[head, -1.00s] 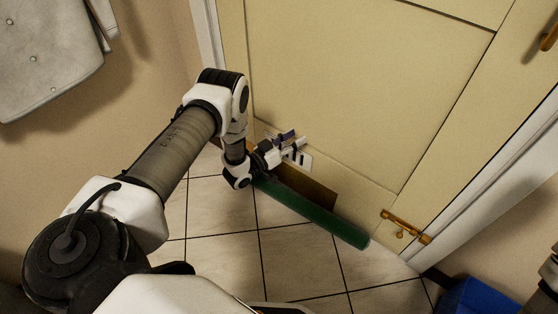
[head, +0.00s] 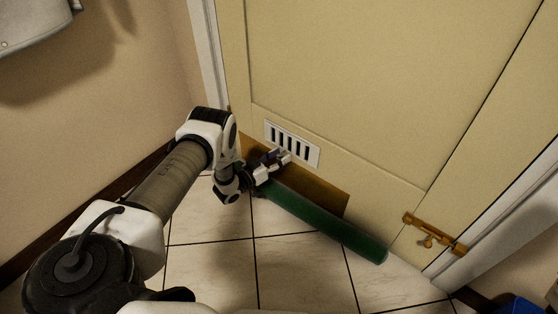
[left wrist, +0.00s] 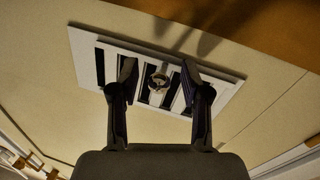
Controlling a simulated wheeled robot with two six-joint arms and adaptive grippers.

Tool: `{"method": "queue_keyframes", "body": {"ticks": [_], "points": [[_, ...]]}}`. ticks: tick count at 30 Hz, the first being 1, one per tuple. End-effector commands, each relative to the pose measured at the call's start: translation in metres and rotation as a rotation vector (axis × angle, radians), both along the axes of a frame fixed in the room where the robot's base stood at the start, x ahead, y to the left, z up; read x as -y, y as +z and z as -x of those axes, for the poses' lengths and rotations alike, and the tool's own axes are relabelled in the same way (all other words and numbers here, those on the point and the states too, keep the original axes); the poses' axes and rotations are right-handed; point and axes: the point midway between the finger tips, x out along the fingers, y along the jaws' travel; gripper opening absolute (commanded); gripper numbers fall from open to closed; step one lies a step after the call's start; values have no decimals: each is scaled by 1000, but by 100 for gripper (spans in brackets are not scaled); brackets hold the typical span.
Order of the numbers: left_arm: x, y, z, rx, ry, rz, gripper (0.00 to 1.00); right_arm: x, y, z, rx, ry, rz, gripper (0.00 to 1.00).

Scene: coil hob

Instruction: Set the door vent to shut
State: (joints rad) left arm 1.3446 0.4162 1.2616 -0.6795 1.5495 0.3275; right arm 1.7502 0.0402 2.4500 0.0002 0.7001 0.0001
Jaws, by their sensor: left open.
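The door vent (head: 292,143) is a white plate with several dark upright slots, low on the cream door (head: 340,80). The slots show dark, so the vent looks open. In the left wrist view the vent (left wrist: 88,47) lies tilted behind my fingers, with a small round metal knob (left wrist: 158,80) near its middle. My left gripper (head: 284,158) is open and empty at the vent's lower edge in the head view. In the left wrist view its fingertips (left wrist: 159,76) stand on either side of the knob; I cannot tell if they touch anything. My right gripper is out of view.
A green draught roll (head: 330,226) lies on the tiled floor along the door's foot, below a brown kick plate (head: 325,194). A brass bolt (head: 433,232) is at the door's lower right. A blue bin (head: 515,305) stands at bottom right.

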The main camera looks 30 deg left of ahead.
Motion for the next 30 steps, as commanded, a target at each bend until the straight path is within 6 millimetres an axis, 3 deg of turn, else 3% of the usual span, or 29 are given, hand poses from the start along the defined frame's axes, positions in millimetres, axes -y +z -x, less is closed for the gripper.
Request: {"method": "queue_keyframes", "body": {"ticks": [6,7,10,11,17,23,29,30], "points": [[0,1,-2,-1,1,0,47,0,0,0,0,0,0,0],[0,1,-2,-1,1,0,40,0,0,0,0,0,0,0],[0,1,-1,-1,0,0,5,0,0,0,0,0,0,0],[0,1,-1,-1,0,0,0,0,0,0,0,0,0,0],[2,1,-1,-1,0,0,0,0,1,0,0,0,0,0],[22,1,1,-2,-1,0,0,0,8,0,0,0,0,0],[23,0,1,-1,-4,1,0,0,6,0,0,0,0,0],[24,0,1,-1,-5,1,24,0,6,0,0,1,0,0]]}}
